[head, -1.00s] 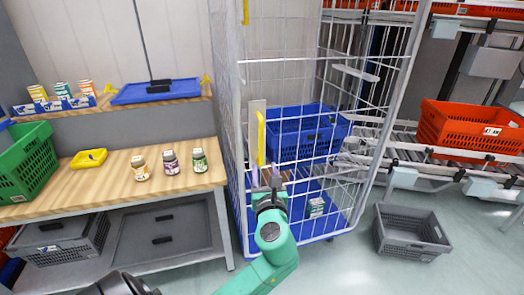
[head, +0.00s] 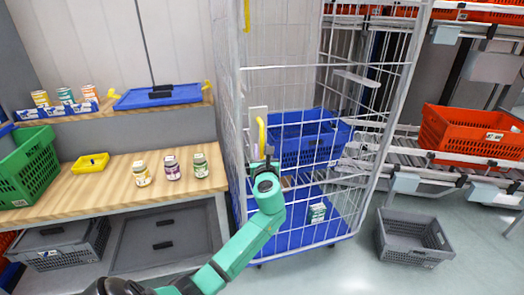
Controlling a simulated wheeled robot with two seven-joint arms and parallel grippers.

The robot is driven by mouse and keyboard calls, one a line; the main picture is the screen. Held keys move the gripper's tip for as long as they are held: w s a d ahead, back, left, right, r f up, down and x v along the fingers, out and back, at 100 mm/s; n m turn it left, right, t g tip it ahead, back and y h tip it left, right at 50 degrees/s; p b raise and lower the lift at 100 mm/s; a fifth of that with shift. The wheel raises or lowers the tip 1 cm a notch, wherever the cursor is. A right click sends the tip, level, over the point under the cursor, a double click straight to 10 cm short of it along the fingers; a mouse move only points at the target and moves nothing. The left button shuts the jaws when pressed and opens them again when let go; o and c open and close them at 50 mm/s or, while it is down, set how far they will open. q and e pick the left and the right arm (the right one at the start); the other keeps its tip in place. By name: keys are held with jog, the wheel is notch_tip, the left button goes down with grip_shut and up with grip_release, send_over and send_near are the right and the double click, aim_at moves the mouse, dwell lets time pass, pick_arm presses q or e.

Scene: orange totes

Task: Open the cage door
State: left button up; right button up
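The cage (head: 233,110) is a tall white wire roll cage on a blue base. Its front door (head: 318,66) is a white wire panel and looks shut across the front. A yellow handle (head: 261,136) stands upright at the door's left edge. My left gripper (head: 264,162) is at the lower end of this handle, pointing away from the camera. The gripper's fingers are small and partly hidden by its own wrist, so I cannot tell whether they are closed on the handle. My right gripper is not in view.
A blue crate (head: 296,146) and a small box (head: 317,212) are inside the cage. A wooden workbench (head: 110,190) with several jars stands close on the left. A grey crate (head: 408,240) sits on the floor at right, with some free floor around it.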

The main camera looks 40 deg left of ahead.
pick_arm(q)
grip_shut()
dwell(1.2)
